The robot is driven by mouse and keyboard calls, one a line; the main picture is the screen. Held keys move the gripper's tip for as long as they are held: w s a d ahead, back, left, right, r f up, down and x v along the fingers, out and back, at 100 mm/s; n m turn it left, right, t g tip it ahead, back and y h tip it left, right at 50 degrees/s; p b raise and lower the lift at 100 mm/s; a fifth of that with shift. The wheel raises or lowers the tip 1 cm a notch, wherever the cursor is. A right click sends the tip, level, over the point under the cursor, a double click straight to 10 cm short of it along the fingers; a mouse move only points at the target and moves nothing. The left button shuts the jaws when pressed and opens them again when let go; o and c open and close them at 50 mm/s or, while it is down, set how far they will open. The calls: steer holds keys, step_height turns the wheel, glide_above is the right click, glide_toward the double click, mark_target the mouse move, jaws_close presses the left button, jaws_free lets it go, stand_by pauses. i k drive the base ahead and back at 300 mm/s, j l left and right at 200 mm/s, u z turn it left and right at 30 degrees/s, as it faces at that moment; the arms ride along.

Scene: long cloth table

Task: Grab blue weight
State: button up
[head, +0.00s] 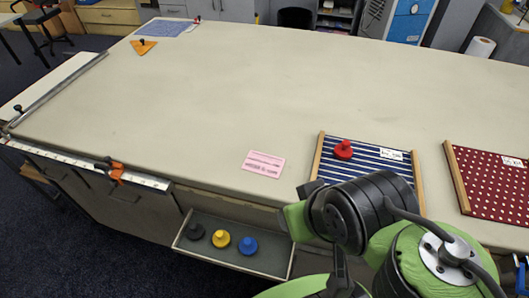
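The blue weight (247,247) is a round disc with a small knob on top. It sits upright in an open shallow drawer (230,264) under the table's front edge. A yellow weight (221,239) and a dark grey weight (194,231) stand to its left in the same drawer. My green and black arm is at the lower right, to the right of the drawer. I cannot make out my gripper's fingers, and no weight is seen held.
A blue striped board (372,170) with a red weight (343,150) lies on the table (230,90). A red dotted board (490,185) is at right. A pink card (263,164) lies near the front edge. An orange clamp (116,173) grips the left front edge. The table's middle is clear.

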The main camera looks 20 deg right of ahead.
mark_target(248, 246)
steer(key=j, duration=0.55)
steer(key=k+j, duration=0.15)
steer(key=j, duration=0.95)
steer(key=k, duration=0.05)
